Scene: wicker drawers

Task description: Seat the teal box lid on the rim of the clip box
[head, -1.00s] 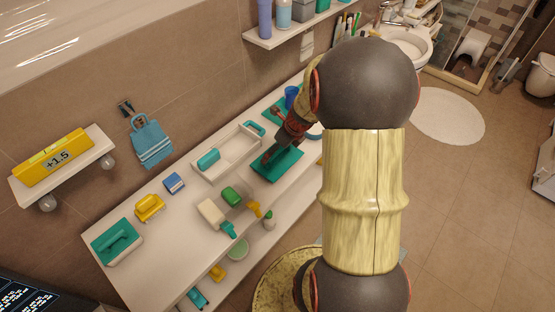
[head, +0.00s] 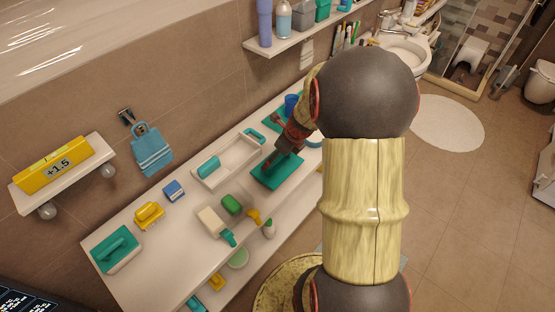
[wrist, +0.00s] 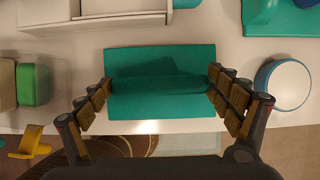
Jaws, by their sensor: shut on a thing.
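The teal box lid is a flat teal plate (head: 282,175) with a raised bar along its middle, and it also shows in the wrist view (wrist: 160,108). My gripper (wrist: 160,80) is shut on that bar, with one finger at each end. In the head view my gripper (head: 272,160) comes down over the lid from the right. The plate is level over the front edge of the white counter; I cannot tell whether it touches it. I cannot clearly pick out the clip box; a white box with a teal handled top (head: 117,248) stands at the counter's near left end.
A white tray (head: 243,145) with a teal roll (head: 208,166) stands behind the lid. A blue-rimmed round dish (wrist: 283,84) is close on the right.

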